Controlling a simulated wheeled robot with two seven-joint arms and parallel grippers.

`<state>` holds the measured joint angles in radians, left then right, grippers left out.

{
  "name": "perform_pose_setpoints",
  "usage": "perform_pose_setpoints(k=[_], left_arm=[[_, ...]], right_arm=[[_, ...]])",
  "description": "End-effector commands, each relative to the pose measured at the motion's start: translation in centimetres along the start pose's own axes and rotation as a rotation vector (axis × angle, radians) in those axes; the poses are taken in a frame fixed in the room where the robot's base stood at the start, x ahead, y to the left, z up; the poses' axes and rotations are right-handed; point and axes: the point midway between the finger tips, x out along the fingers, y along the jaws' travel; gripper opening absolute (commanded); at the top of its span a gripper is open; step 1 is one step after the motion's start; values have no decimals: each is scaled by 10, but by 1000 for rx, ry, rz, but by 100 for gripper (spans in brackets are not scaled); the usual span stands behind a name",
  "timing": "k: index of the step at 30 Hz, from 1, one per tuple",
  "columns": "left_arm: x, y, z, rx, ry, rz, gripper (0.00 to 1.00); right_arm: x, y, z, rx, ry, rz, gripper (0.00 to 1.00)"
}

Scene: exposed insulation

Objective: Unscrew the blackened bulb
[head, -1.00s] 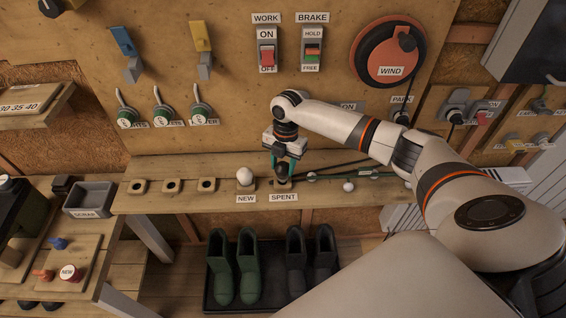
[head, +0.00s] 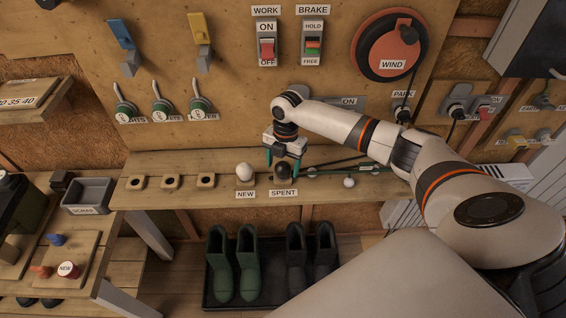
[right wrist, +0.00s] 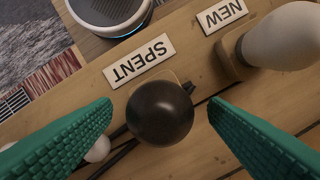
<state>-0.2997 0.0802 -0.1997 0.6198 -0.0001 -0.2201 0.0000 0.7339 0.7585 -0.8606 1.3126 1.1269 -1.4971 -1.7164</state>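The blackened bulb (head: 284,172) is a dark round bulb at the place labelled SPENT on the wooden shelf. It also shows in the right wrist view (right wrist: 160,112), seen from above, with part of a wooden holder under it. My right gripper (head: 282,162) is open above the shelf. Its green ribbed fingers stand on either side of the bulb, with a gap on each side in the right wrist view (right wrist: 160,103). The bulb's base is hidden beneath it. My left gripper is not in view.
A white bulb (head: 245,172) stands at the NEW label, close left of the gripper. Empty holders (head: 170,182) line the shelf further left. A small white ball-like thing (head: 349,182) and dark cables lie to the right. Boots (head: 234,262) stand on a tray below.

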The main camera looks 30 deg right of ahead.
Motion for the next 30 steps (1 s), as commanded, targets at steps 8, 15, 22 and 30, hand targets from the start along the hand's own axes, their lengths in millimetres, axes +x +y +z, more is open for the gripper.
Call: perform_pose_setpoints(k=[8, 15, 22, 30], left_arm=[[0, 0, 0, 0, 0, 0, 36], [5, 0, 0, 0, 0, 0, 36], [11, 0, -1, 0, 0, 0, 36], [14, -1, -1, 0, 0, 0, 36]], right_arm=[[-1, 0, 0, 0, 0, 0, 68], [-31, 0, -1, -1, 2, -4, 68], [-81, -1, -1, -1, 3, -4, 68], [-116, 0, 0, 0, 1, -1, 68]])
